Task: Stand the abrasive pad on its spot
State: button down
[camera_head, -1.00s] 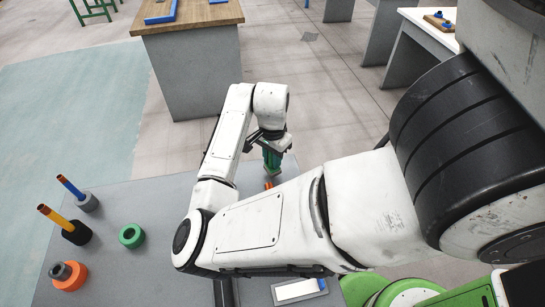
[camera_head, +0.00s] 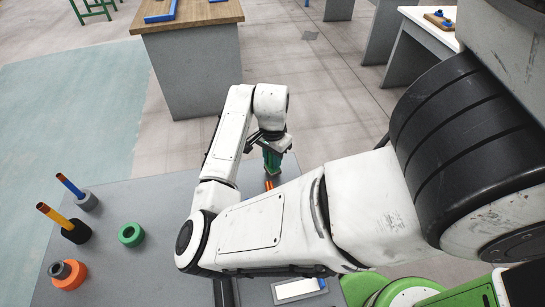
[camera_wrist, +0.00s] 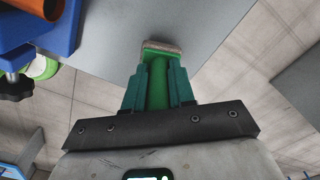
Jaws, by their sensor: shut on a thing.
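My gripper (camera_head: 271,152) is over the far right part of the grey table in the head view. It is shut on the abrasive pad, a green block with a grey-brown face. In the wrist view the green body (camera_wrist: 157,85) sits between my teal fingers (camera_wrist: 158,92), and the pad's grey-brown end (camera_wrist: 163,46) points away from me. The grey table surface lies beyond that end; I cannot tell whether it touches. The pad's spot cannot be made out.
A tray (camera_head: 299,289) is at the front. A blue clamp (camera_wrist: 50,35) shows in the wrist view.

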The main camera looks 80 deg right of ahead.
jog(key=shift+f+b, duration=0.3)
jog(key=shift+f, duration=0.25)
jog(key=c, duration=0.9)
grip_release()
jog(key=shift+o, duration=0.2)
jog(key=shift+r, duration=0.15)
notch_tip(320, 180, up, 5)
jog(key=p, duration=0.5)
jog(key=shift+r, duration=1.4)
